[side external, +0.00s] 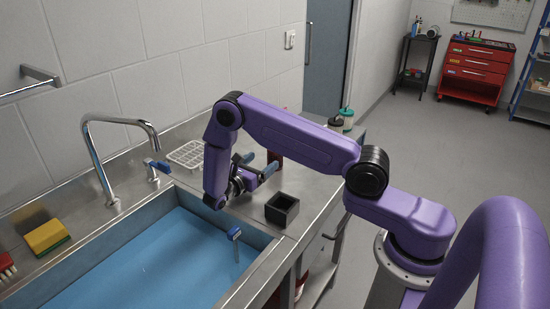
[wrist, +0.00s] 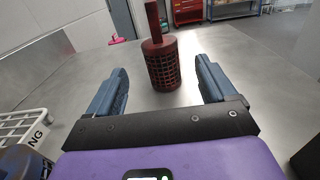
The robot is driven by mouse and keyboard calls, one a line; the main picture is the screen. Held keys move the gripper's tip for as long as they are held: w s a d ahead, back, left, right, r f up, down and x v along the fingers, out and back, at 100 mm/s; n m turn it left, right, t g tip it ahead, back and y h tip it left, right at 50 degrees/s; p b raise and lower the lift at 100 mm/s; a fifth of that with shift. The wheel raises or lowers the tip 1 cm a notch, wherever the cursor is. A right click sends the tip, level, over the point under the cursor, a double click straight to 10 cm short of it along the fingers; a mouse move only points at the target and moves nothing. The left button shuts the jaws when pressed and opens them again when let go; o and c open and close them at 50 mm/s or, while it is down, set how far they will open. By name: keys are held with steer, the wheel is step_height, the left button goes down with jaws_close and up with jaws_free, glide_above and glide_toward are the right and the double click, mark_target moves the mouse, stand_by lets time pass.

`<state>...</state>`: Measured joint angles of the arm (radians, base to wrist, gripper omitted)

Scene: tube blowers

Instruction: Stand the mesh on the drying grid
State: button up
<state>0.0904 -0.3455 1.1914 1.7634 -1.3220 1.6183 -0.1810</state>
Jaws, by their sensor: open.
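The mesh (wrist: 162,66) is a dark red cylindrical basket with an upright handle. It stands on the steel counter in the wrist view, ahead of my gripper and between the lines of its two fingers. In the side view the mesh (side external: 275,158) shows only as a dark red patch, partly hidden behind my fingers. My gripper (side external: 259,164) is open and empty, low over the counter and pointing level toward the mesh. I cannot tell whether the fingertips reach beside it. The drying grid (side external: 187,154) is a white rack at the back of the counter; its edge (wrist: 22,130) shows at the wrist view's left.
A black open box (side external: 282,208) stands on the counter's front side. The sink (side external: 150,262) with blue water, a tap (side external: 97,150) and a yellow sponge (side external: 47,236) lie to the left. Cups (side external: 347,117) stand at the counter's far end.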

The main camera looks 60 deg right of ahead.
mark_target(270, 155)
steer(key=d, duration=0.5)
steer(key=shift+d+f, duration=0.15)
steer(key=shift+d, duration=1.2)
steer(key=shift+d+f, duration=0.15)
steer(key=shift+d, duration=1.15)
steer(key=c, duration=1.1)
steer(key=shift+r, duration=0.1)
